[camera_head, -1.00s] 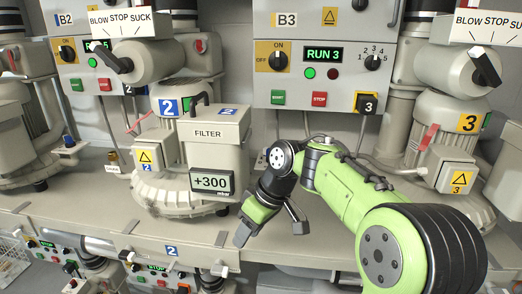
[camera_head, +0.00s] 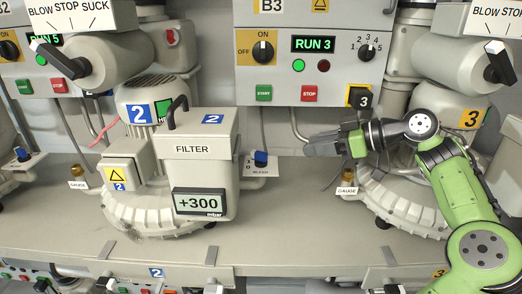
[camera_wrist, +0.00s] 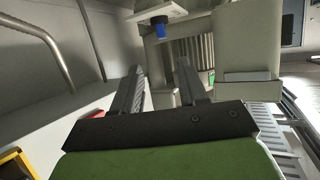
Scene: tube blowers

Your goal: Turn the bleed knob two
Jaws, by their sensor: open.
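The bleed knob of unit 2 is a small blue knob (camera_head: 260,158) on a white labelled plate, just right of the grey filter box (camera_head: 206,165). In the wrist view a blue knob (camera_wrist: 158,29) on a pale plate shows ahead of the fingers, near the top middle. My gripper (camera_head: 309,147) is to the right of the knob in the head view, pointing left toward it, and apart from it. In the wrist view my gripper (camera_wrist: 158,66) has its two dark fingers spread, with nothing between them.
A +300 mbar display (camera_head: 199,203) is on the filter box. A brass gauge fitting (camera_head: 348,175) stands below my gripper. The RUN 3 panel (camera_head: 313,50) is on the wall above. The bench front (camera_head: 300,240) is clear.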

